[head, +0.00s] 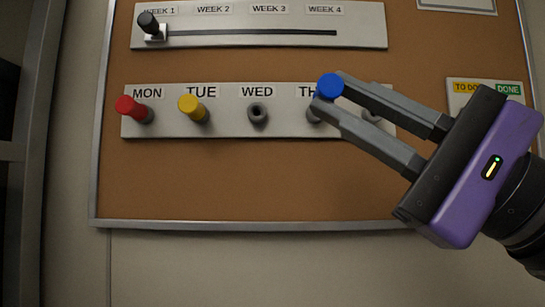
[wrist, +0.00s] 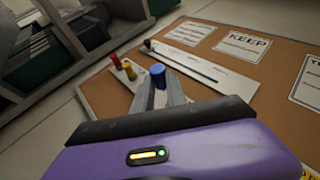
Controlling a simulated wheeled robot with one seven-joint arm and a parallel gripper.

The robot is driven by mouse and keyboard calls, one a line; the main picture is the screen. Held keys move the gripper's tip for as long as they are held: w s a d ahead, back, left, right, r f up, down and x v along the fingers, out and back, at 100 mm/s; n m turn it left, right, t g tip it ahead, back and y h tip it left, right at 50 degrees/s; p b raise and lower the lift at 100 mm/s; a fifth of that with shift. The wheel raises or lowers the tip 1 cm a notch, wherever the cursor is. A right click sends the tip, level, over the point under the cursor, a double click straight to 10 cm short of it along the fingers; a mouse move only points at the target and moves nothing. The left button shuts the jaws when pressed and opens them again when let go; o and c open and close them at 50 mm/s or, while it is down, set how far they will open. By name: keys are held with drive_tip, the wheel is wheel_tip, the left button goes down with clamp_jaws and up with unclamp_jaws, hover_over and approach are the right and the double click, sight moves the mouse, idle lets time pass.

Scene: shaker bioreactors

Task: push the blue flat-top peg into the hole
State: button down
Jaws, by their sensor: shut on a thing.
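The blue flat-top peg (head: 330,87) is between the fingertips of my gripper (head: 324,95), which is shut on it. It also shows in the wrist view (wrist: 158,75), between the two fingers. The peg is in front of the day strip (head: 228,126), over the THU label, which it partly covers. A grey hole collar (head: 258,113) under WED is empty. Another collar (head: 314,115) under THU shows just below the peg and is partly hidden by a finger. I cannot tell whether the peg touches it. A further collar (head: 371,116) to the right is mostly hidden by my gripper.
A red peg (head: 132,108) stands at MON and a yellow peg (head: 192,107) at TUE. Above is a week slider strip (head: 260,38) with a black knob (head: 148,23) at WEEK 1. A TO DO/DONE card (head: 487,98) is at right. The cork below the strip is clear.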

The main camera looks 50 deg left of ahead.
drive_tip(key=shift+m+y, duration=0.6)
drive_tip(key=shift+y, duration=0.1)
drive_tip(key=shift+w+a+r, duration=0.15)
drive_tip(key=shift+w+a, duration=1.4)
drive_tip(key=shift+w+a, duration=0.7)
drive_tip(key=shift+a, duration=0.1)
idle(0.9)
drive_tip(key=c, duration=1.3)
unclamp_jaws()
drive_tip(key=shift+b+v, duration=1.1)
drive_tip(key=shift+v, duration=2.85)
